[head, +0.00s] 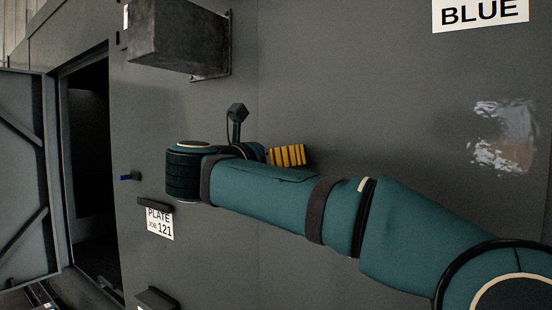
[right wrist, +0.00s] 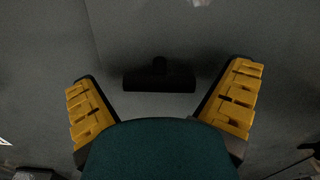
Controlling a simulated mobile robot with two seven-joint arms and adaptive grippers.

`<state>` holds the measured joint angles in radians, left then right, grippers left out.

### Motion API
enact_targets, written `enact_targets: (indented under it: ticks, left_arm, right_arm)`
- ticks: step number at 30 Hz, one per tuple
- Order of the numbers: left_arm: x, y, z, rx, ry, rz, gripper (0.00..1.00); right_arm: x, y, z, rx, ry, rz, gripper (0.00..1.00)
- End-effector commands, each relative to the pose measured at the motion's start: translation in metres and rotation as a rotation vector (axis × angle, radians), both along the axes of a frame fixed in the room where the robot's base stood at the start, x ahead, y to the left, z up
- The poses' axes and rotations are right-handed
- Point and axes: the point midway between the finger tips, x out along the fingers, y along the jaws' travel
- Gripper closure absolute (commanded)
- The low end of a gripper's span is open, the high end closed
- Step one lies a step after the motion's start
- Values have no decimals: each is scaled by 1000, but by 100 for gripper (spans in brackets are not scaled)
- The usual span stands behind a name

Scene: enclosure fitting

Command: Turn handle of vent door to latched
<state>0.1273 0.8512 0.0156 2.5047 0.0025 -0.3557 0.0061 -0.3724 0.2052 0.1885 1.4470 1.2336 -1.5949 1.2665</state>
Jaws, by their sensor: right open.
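My right arm reaches in from the right in the head view, in front of a grey panel (head: 330,95). My right gripper (right wrist: 163,75) is open, with yellow-padded fingers spread at the left and right of the right wrist view. One yellow finger also shows above the arm in the head view. A dark T-shaped handle (right wrist: 158,80) lies between and beyond the fingers, its bar level in that view; I see no contact. In the head view a dark knob on a stem (head: 237,115) stands above the wrist; I cannot tell whether it is the same handle. My left gripper is out of view.
A grey box (head: 178,35) juts from the panel at upper left. A doorway (head: 92,165) stands open at left, its door leaf (head: 20,165) swung outward. A small blue-tipped part (head: 131,177) and a "PLATE JOB 121" label (head: 160,222) are left of the wrist.

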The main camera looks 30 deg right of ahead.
Motion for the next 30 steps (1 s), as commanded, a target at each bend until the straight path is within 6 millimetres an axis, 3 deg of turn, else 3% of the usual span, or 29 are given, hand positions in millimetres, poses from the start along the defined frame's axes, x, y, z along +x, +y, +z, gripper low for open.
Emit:
enact_targets:
  ticks: [11,12,15,17,30]
  left_arm:
    - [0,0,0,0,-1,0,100]
    - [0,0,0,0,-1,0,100]
    - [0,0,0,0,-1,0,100]
    - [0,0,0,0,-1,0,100]
    - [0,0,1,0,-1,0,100]
  right_arm:
    - [4,-6,0,0,1,1,0]
    - [4,-6,0,0,1,1,4]
    - [4,-6,0,0,1,1,39]
    - [4,-6,0,0,1,1,57]
    - [4,-6,0,-17,29,1,58]
